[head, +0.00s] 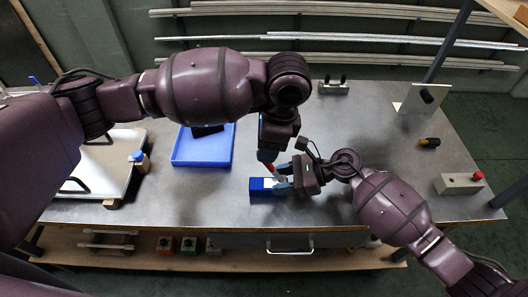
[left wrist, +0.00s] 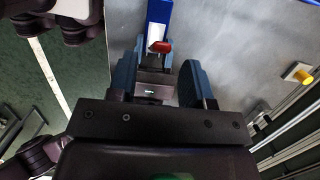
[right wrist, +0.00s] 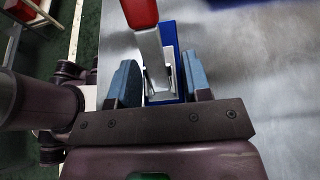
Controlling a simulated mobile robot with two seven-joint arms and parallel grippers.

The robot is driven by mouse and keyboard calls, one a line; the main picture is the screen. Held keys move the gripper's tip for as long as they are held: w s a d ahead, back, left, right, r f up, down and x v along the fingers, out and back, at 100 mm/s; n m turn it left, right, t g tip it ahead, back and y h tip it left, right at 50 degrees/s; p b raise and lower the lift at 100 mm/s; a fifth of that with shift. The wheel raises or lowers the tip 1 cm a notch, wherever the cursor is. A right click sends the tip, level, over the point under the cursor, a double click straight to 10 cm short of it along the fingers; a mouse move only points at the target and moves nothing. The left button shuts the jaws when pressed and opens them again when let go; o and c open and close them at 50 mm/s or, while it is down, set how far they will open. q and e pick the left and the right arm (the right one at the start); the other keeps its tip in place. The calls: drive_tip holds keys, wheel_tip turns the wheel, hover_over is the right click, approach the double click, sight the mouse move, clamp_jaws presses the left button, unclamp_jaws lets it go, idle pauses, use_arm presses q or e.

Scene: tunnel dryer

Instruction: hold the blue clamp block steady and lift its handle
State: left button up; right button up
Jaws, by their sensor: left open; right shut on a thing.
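The blue clamp block (head: 259,188) sits on the metal table near its front edge. My right gripper (head: 284,181) is shut on its right end, with one finger on each side in the right wrist view (right wrist: 160,84). The block's handle is a grey metal lever (right wrist: 152,48) with a red grip (right wrist: 140,12), rising from the block. The red grip (left wrist: 161,46) also shows in the left wrist view. My left gripper (head: 267,156) is open just above the handle, its fingers apart in the left wrist view (left wrist: 158,80). I cannot tell whether it touches the handle.
A blue tray (head: 184,160) lies left of the block, partly under my left arm. A white board (head: 100,185) lies further left beside a small blue-topped block (head: 139,160). A box with a red button (head: 460,183) stands at the right. The table right of centre is mostly clear.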

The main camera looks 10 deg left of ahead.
use_arm(q)
wheel_tip(320, 180, up, 8)
drive_tip(key=d, duration=0.1)
drive_tip(key=shift+d+f, duration=0.15)
drive_tip(key=shift+d, duration=0.1)
